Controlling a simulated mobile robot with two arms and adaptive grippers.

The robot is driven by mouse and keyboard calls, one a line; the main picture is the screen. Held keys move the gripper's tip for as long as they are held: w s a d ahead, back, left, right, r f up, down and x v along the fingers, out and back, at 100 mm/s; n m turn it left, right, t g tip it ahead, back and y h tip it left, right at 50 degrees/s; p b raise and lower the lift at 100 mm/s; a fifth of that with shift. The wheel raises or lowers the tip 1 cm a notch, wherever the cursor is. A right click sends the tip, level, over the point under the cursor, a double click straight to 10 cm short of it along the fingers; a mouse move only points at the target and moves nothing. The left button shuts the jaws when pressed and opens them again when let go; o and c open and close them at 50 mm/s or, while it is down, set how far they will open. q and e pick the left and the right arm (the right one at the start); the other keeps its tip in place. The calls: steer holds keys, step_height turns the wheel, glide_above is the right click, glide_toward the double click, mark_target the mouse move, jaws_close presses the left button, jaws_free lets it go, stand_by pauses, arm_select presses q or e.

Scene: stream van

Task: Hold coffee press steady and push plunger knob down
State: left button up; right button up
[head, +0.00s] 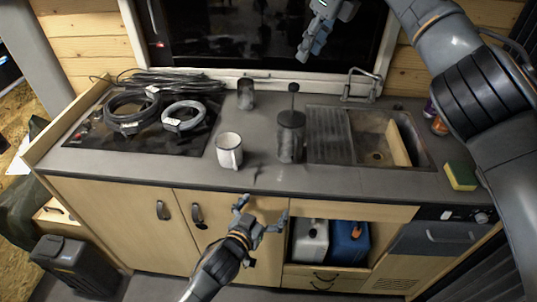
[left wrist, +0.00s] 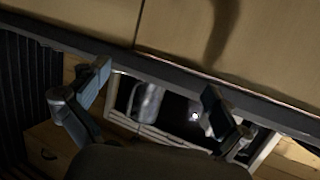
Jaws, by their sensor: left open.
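The coffee press (head: 291,140) stands upright on the grey counter, left of the sink. Its plunger rod stands tall above the dark lid, with the dark knob (head: 293,87) on top. My left gripper (head: 263,208) is open and empty, in front of the counter's front edge and below the press. Its two spread fingers also show in the left wrist view (left wrist: 155,96), with nothing between them. The press cannot be made out for sure in that view. My right gripper (head: 311,42) is high in front of the window, above the press and apart from it; its finger opening is unclear.
A white enamel mug (head: 229,150) stands left of the press, and a dark cup (head: 245,94) behind. Coiled cables (head: 128,112) lie on the hob. The sink (head: 385,140) and faucet (head: 361,85) are to the right, with a sponge (head: 461,177) at the right edge.

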mark_target(286, 128)
arm_select(q)
steer(key=w+r+t, duration=0.3)
steer(key=w+r, duration=0.1)
steer(key=r, duration=1.2)
steer(key=shift+h, duration=0.3)
steer(key=x, duration=1.4)
steer(key=shift+s+d+f, duration=0.1)
steer(key=shift+d+f, duration=0.05)
steer(key=shift+d, duration=0.1)
